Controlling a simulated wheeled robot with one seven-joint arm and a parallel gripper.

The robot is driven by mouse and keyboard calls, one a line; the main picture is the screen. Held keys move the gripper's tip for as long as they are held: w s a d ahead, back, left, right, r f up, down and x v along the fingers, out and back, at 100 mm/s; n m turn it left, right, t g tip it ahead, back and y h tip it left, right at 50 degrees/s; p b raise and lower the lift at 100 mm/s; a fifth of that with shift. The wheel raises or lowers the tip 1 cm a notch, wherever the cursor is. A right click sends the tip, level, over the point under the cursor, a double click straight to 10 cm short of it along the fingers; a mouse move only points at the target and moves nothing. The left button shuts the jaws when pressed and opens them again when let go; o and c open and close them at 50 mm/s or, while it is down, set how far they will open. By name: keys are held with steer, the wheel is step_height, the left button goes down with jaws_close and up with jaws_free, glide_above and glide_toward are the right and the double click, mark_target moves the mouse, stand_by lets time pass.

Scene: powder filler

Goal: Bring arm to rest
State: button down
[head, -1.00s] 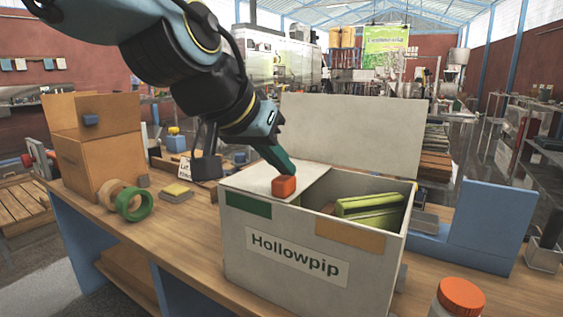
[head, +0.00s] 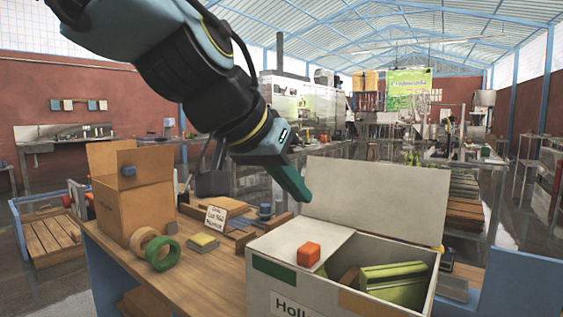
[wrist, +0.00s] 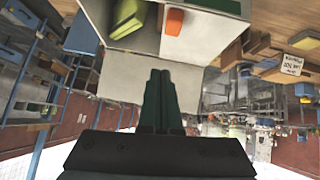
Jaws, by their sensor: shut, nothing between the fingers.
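My arm reaches in from the upper left in the head view. My gripper (head: 305,197) is shut with nothing between its fingers, a little above the back left of the white Hollowpip box (head: 262,297). In the wrist view the two green fingers (wrist: 160,75) lie together, in front of the box's raised flap (wrist: 118,85). An orange block (head: 309,254) sits on the box's left cover panel, apart from the fingers. It also shows in the wrist view (wrist: 173,20). Green items (head: 392,285) lie in the open right part of the box.
The wooden bench (head: 185,277) carries a cardboard box (head: 135,195), tape rolls (head: 160,252), a sticky-note pad (head: 203,242) and a small sign (head: 215,220) left of the white box. A blue panel (head: 520,288) stands at right.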

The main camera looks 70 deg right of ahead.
steer(key=shift+s+v, duration=0.2)
steer(key=shift+v, duration=2.45)
steer(key=shift+a, duration=0.1)
steer(key=w+a+f+n+t+y, duration=0.1)
steer(key=w+a+f+n+t, duration=0.2)
steer(key=w, duration=0.8)
steer(key=w+a+f+n+y, duration=0.1)
steer(key=w+a+f+n, duration=0.2)
steer(key=w+a+f, duration=0.5)
steer(key=w+f+n+t+y, duration=0.1)
steer(key=w+f+n+t, duration=0.15)
steer(key=w, duration=1.05)
steer(key=w+a+f+n+y, duration=0.1)
steer(key=w+a+f+n, duration=0.25)
steer(key=a, duration=0.35)
steer(key=w+a+f+n+y, duration=0.1)
steer(key=w+a+f+n, duration=0.15)
steer(key=w+a, duration=0.4)
steer(key=s+a+f+n+y, duration=0.1)
steer(key=a+f, duration=0.3)
steer(key=a, duration=0.6)
steer(key=a+f+n+y, duration=0.2)
steer(key=a+f+n, duration=0.2)
steer(key=a, duration=0.7)
steer(key=shift+s+a, duration=0.3)
steer(key=shift+s, duration=0.1)
